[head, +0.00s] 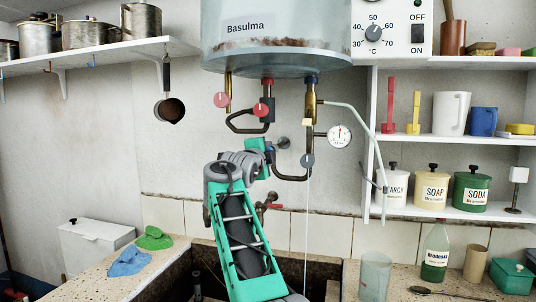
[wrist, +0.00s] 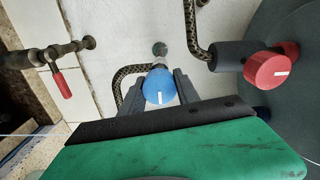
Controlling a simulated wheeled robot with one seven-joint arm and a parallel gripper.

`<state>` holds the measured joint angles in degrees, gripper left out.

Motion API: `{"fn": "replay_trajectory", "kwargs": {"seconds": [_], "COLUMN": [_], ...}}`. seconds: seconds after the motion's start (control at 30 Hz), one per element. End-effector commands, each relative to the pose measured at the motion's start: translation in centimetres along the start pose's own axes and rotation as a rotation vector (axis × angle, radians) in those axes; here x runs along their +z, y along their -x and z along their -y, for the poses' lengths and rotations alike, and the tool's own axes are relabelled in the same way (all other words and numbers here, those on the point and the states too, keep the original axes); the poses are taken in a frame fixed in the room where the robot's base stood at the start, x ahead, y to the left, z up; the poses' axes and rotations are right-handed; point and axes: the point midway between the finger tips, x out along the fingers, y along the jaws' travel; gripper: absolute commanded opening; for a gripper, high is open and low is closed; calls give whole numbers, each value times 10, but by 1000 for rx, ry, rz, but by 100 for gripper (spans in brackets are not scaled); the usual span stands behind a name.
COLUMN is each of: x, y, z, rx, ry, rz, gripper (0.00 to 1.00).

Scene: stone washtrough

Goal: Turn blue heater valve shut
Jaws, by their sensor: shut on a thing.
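The blue valve knob (wrist: 158,86) shows in the wrist view on pipework close to the wall. A short white mark on its face runs up and down in the picture. My gripper (wrist: 161,82) is shut on the knob, with one dark finger on each side of it. In the head view my gripper (head: 266,146) is under the heater (head: 275,62), among its pipes. There the gripper hides the blue knob, and its turn cannot be read.
A red knob (wrist: 268,68) is close to the right in the wrist view. A tap with a red handle (wrist: 62,84) is at left. In the head view, a grey-blue round knob (head: 307,160) and a gauge (head: 340,135) hang right of my gripper. The trough (head: 180,268) lies below.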

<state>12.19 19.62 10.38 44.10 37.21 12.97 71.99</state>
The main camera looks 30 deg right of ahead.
Motion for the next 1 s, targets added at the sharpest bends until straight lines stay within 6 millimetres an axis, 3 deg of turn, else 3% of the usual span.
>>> {"fn": "replay_trajectory", "kwargs": {"seconds": [0.27,0.3,0.53,0.83,1.0], "x": [1,0,-1,-1,0], "y": [2,2,1,13,43], "z": [8,8,5,7,4], "rx": [-15,-15,-9,-13,-12], "ry": [-4,-4,-2,0,-1], "rz": [5,5,1,-1,1], "gripper": [0,41,59,59,59]}}
